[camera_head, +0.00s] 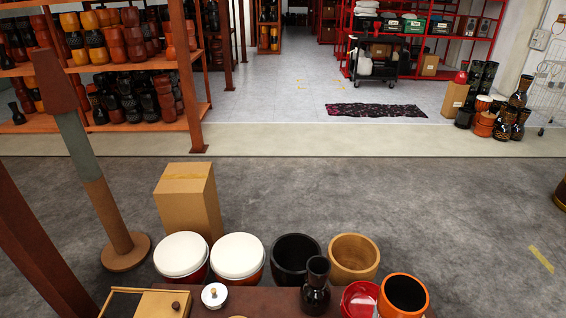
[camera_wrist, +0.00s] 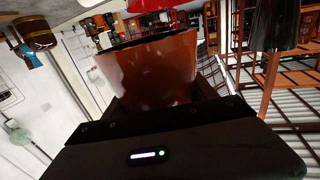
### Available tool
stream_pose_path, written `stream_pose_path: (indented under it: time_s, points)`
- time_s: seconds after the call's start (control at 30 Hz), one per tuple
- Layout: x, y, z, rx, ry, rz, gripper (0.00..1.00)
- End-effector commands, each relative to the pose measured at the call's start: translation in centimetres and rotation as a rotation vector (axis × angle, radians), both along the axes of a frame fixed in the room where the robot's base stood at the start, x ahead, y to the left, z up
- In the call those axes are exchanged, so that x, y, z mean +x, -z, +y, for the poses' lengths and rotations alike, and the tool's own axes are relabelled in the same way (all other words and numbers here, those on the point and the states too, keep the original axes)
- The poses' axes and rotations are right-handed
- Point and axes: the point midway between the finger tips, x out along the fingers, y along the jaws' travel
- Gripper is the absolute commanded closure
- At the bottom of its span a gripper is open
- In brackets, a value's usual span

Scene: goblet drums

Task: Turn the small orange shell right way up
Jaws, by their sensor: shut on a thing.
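My gripper (camera_wrist: 162,98) shows only in the wrist view. Its dark fingers are shut on a glossy orange-brown shell (camera_wrist: 150,68), which fills the middle of that view. The shell's dark-edged end lies away from my palm. The head view has an orange-rimmed shell (camera_head: 403,295) with a black inside at the bottom right; its open mouth shows to the camera. It appears to be the same shell, but no fingers show there. Its lower part is cut off by the frame edge.
Close left of the orange shell stand a red bowl-like shell (camera_head: 360,299) and a black goblet shell (camera_head: 316,287). Behind are a wooden shell (camera_head: 353,258), a black shell (camera_head: 295,259) and two white-topped drums (camera_head: 238,257). A box with a knob (camera_head: 146,303) is at left.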

Motion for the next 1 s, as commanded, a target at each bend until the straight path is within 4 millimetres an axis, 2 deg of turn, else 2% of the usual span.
stream_pose_path:
  time_s: [0.07,1.0]
  points:
    - [0.5,-0.2,0.4,-0.001,-0.005,-0.002,1.00]
    - [1.1,-0.3,1.5,0.000,-0.015,-0.003,1.00]
